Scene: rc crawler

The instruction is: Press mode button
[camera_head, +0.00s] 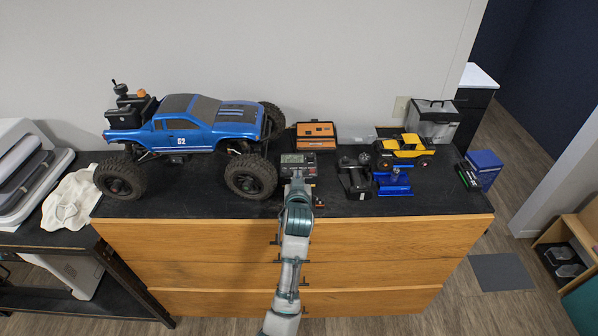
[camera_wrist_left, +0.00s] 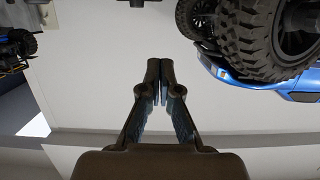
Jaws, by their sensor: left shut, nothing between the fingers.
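A small dark device with a grey display (camera_head: 292,159), likely the one with the mode button, stands on the black top of the wooden drawer cabinet, right of the blue truck. The mode button itself is too small or hidden to make out. My left gripper (camera_head: 297,177) is at the front of the device, its arm reaching up from the bottom of the head view. I cannot tell whether it touches the device. In the left wrist view the gripper (camera_wrist_left: 160,78) is shut and empty, fingertips together. My right gripper is not in view.
The big-wheeled blue truck (camera_head: 190,128) stands left of the device. An orange and black case (camera_head: 316,130) is behind it. A dark handheld controller (camera_head: 354,180), a blue stand (camera_head: 392,183) and a yellow truck (camera_head: 404,147) are to the right. The cabinet's front edge (camera_head: 400,215) is mostly clear.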

